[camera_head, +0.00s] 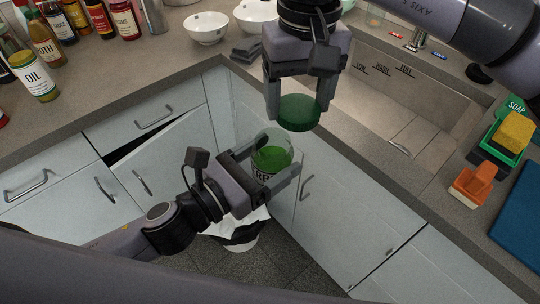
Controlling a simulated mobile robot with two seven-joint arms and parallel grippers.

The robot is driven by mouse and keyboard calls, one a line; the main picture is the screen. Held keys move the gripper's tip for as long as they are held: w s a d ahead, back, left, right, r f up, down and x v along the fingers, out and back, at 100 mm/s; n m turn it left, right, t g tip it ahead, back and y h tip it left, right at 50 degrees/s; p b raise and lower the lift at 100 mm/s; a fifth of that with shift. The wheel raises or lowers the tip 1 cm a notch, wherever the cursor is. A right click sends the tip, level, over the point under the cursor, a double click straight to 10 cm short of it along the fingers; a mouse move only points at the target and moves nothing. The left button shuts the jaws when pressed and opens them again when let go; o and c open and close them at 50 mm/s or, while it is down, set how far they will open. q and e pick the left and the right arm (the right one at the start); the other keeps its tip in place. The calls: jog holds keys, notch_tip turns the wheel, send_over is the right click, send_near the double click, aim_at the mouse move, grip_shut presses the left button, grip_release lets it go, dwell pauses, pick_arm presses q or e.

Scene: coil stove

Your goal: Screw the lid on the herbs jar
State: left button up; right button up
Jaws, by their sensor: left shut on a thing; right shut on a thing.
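The herbs jar (263,177) is a clear glass jar with green contents and a partly hidden label. My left gripper (262,172) is shut on the jar's sides and holds it upright, in the air in front of the counter corner. The green round lid (299,113) is in my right gripper (297,108), which points down and is shut on the lid's edge. The lid is above the jar and a little to the right, apart from it. The jar's open top faces up.
Bottles, including an oil bottle (34,77), stand on the left counter. White bowls (207,28) stand at the back. A sink (400,110) is at the right, with a soap holder (505,135) and orange brush (474,186). A bin (240,235) is below; a cabinet door is ajar.

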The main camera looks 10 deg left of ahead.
aim_at(273, 139)
jog(key=shift+n, duration=0.4)
jog(key=a, duration=0.1)
jog(key=s+a+r, duration=0.1)
jog(key=a, duration=0.1)
jog(key=shift+s+a+r, duration=0.2)
jog(key=shift+s+r, duration=0.2)
pick_arm(q)
jog(key=shift+r, duration=0.1)
pick_arm(e)
jog(key=shift+f, duration=0.15)
jog(key=shift+f, duration=1.9)
jog(key=shift+f, duration=0.85)
jog(key=shift+f, duration=0.55)
